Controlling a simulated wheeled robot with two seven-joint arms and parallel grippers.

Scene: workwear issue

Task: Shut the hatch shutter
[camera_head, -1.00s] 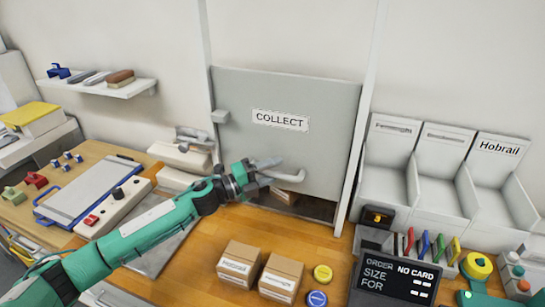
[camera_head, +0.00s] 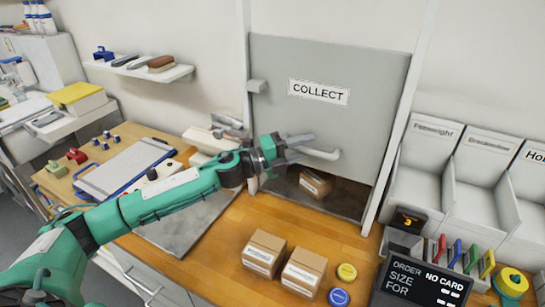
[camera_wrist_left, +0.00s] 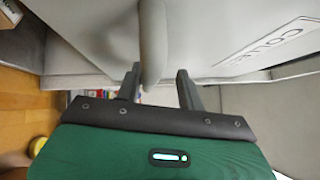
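The hatch shutter (camera_head: 330,118) is a grey panel labelled COLLECT, in the middle of the head view. Its lower edge stands above the counter, leaving a dark gap at the bottom. A pale bar handle (camera_head: 322,154) sticks out near its lower edge. My left gripper (camera_head: 298,149) is at this handle. In the left wrist view the handle (camera_wrist_left: 152,40) lies between the two fingers (camera_wrist_left: 160,82), nearer the left finger, with a visible gap on the right. The fingers are open around it. My right gripper is out of view.
A cardboard box (camera_head: 315,183) lies inside the hatch gap. Two labelled boxes (camera_head: 264,253) (camera_head: 303,271) stand on the wooden counter (camera_head: 222,262) in front. Yellow (camera_head: 347,271) and blue (camera_head: 339,297) round tins are beside them. An order display (camera_head: 425,283) stands at right.

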